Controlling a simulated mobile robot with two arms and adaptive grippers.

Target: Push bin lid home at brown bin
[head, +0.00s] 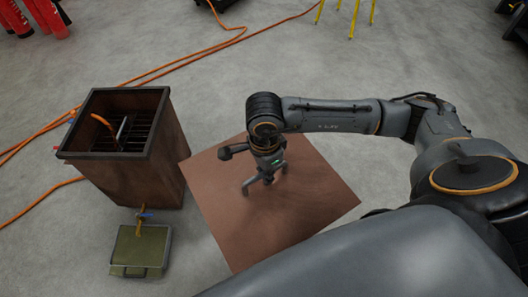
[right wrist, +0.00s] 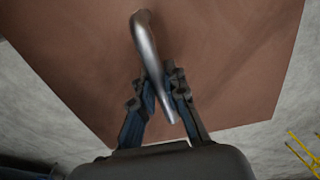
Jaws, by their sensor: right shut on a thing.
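The brown bin (head: 137,172) stands on the floor at the left of the head view. Its top is open, and a dark grate and an orange curved piece show inside. The bin lid (head: 310,190) is a flat, square reddish-brown plate to the right of the bin, turned at an angle to it. My right gripper (head: 266,180) is over the lid's middle, shut on its grey metal handle (right wrist: 147,45), which passes between the fingers in the right wrist view. The lid's left corner looks close to the bin's right side; I cannot tell if they touch. My left gripper is out of view.
An olive box (head: 138,247) with a small valve sits in front of the bin. Orange hoses (head: 180,67) run over the floor behind and left of it. Red extinguishers (head: 45,15) and yellow legs (head: 354,18) stand farther back. Floor behind the lid is clear.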

